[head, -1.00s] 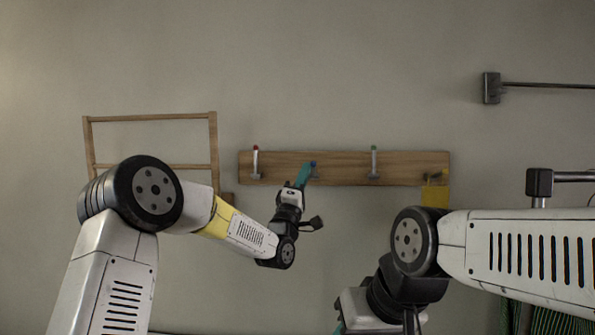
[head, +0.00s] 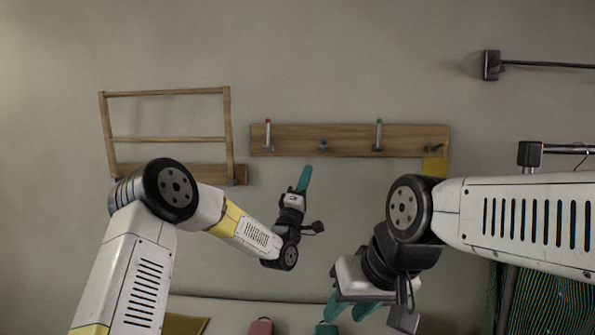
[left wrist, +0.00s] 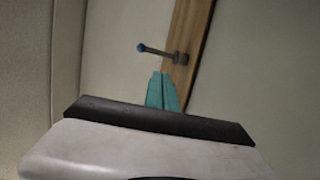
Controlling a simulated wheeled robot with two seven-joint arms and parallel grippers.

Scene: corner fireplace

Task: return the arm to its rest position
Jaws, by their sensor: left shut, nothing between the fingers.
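My left gripper (head: 305,178) is raised in front of the wall, just below the wooden peg rail in the head view. Its teal fingers are together with nothing between them. They also show closed in the left wrist view (left wrist: 162,92), near the peg with the blue tip (left wrist: 158,51), which looks empty. My right gripper (head: 349,309) hangs lower in the head view, its teal fingers spread apart and empty.
The peg rail (head: 350,138) has red, blue and green-tipped pegs, with a yellow piece (head: 435,166) at its right end. A wooden rack (head: 165,140) is at left. A dark bar (head: 545,65) is upper right. Pink (head: 261,327) and green (head: 326,328) items sit at the bottom edge.

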